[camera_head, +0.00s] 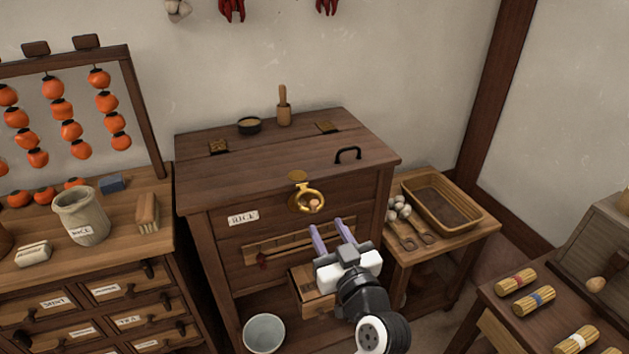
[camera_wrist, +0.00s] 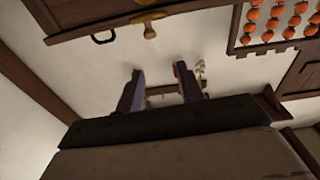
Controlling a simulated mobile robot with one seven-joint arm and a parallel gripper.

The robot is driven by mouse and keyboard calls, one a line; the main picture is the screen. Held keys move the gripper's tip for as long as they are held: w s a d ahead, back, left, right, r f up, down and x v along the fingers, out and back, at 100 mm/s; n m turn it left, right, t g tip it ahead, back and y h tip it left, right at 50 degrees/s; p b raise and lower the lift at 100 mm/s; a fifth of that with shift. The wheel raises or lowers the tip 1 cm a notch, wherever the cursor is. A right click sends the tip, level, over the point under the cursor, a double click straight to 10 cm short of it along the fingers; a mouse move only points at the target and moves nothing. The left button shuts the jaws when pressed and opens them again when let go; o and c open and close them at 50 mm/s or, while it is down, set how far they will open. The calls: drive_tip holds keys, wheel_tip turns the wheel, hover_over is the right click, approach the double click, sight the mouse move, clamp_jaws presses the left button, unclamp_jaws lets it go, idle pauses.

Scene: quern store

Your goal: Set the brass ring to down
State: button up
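The brass ring (camera_head: 322,196) is on the upper front of the dark wooden chest (camera_head: 280,150), just below a brass plate (camera_head: 298,176) at the lid's edge. A small copper-coloured knob (camera_head: 313,205) shows inside the ring. In the wrist view, brass fittings (camera_wrist: 150,28) show at the top, by the chest's black handle; the ring's outline is unclear there. My gripper (camera_head: 326,225) is open, its two purple fingers apart and empty, just below and to the right of the ring without visible contact. The open fingers also show in the wrist view (camera_wrist: 160,75).
A slotted panel (camera_head: 290,240) and a small open drawer (camera_head: 304,287) lie below the ring, the drawer partly behind my gripper. A black handle (camera_head: 348,153), bowl (camera_head: 249,125) and wooden pestle (camera_head: 284,108) are on the lid. A side table (camera_head: 470,236) stands at right.

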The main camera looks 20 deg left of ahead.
sight(316, 203)
drive_tip(key=shift+g, duration=0.4)
drive_tip(key=x, duration=0.3)
drive_tip(key=f+b+x, duration=0.1)
drive_tip(key=x, duration=0.2)
drive_tip(key=w+d+b+x, duration=0.1)
drive_tip(key=x, duration=0.3)
drive_tip(key=shift+f, duration=0.2)
drive_tip(key=shift+w+a+f, duration=0.15)
drive_tip(key=shift+w+a, duration=0.2)
drive_tip(key=shift+w, duration=0.15)
clamp_jaws()
